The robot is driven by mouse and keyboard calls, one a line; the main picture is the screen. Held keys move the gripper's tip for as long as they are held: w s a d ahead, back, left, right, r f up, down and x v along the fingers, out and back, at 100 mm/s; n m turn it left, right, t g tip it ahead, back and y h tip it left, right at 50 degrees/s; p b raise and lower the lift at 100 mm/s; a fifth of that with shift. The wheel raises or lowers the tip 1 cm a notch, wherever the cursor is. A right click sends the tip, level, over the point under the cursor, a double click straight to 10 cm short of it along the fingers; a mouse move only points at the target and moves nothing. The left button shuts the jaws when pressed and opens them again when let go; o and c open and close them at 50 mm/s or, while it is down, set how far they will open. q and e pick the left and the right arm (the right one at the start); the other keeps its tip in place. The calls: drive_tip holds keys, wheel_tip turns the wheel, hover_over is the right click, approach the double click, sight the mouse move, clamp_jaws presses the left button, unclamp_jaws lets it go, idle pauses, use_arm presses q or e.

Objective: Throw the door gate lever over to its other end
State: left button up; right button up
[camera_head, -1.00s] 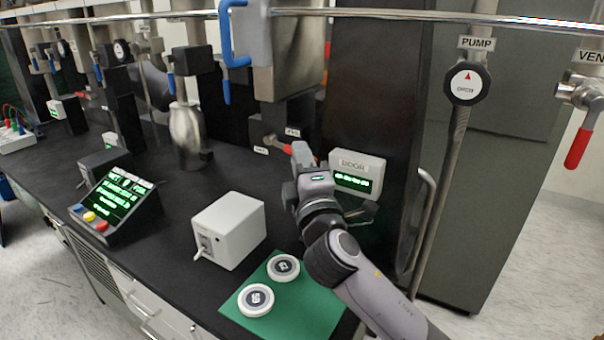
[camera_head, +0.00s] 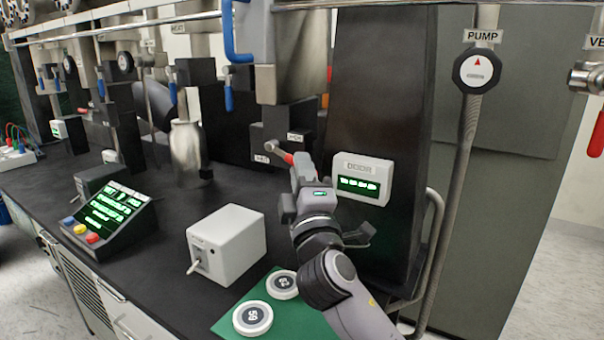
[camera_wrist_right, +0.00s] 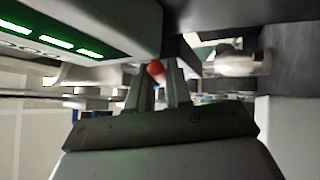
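The door gate lever has a metal pivot (camera_head: 271,147) and a red grip (camera_head: 288,158), low on the dark column left of the DOOR box (camera_head: 362,180). It points from the pivot toward the lower right. My right gripper (camera_head: 300,167) is at the red grip and covers its outer part. In the right wrist view, the red grip (camera_wrist_right: 156,71) shows between the two close fingertips (camera_wrist_right: 160,80), which look shut on it. Two small label plates sit beside the lever, one above it (camera_head: 295,137) and one at its left (camera_head: 262,159); their print is hard to read. My left gripper is not in view.
A white switch box (camera_head: 227,243) and a green mat (camera_head: 285,318) with two round white discs lie in front on the black bench. A console with coloured buttons (camera_head: 110,220) is at left. A curved metal handle (camera_head: 437,235) stands right of the DOOR box.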

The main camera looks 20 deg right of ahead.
drive_tip(key=o, duration=0.3)
drive_tip(key=shift+o, duration=0.2)
drive_tip(key=b+v, duration=0.1)
drive_tip(key=v, duration=0.6)
drive_tip(key=shift+s, duration=0.1)
